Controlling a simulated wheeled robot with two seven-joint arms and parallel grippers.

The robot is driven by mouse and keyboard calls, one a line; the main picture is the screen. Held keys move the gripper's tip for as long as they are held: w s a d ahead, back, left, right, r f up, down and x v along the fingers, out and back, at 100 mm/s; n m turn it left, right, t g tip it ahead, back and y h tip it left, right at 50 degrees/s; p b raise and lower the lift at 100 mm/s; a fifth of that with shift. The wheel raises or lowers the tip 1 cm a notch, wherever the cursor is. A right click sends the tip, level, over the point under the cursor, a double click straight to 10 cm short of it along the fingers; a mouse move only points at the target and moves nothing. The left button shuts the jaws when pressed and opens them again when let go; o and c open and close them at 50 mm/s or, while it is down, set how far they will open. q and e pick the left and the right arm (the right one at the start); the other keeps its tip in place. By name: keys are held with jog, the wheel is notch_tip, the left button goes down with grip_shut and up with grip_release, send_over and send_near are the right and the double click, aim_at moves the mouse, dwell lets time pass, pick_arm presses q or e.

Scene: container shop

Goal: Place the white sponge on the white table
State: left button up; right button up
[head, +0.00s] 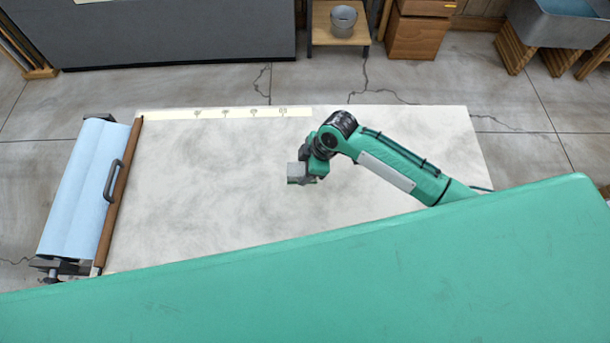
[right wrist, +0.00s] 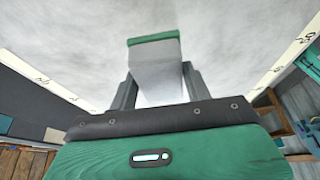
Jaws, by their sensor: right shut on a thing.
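The white sponge (head: 296,172) is a small pale block with a green layer on one side. My right gripper (head: 306,172) is shut on it. In the right wrist view the sponge (right wrist: 156,75) sits between the two grey fingers, with its green end pointing away from the gripper. The white table (head: 215,190) is a wide pale surface with grey smudges, and the sponge is over its middle. I cannot tell whether the sponge touches the table. My left gripper is not in view.
A blue roll (head: 82,190) in a holder with a dark handle stands along the table's left end. A pale strip with marks (head: 225,113) runs along the far edge. The table around the sponge is clear. A metal bucket (head: 343,20) stands on a wooden stand behind.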

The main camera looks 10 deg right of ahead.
jog(key=shift+f+p, duration=0.55)
jog(key=shift+f, duration=2.65)
jog(key=o, duration=0.9)
jog(key=b+v, duration=0.2)
jog(key=v, duration=1)
jog(key=shift+a+r, duration=0.1)
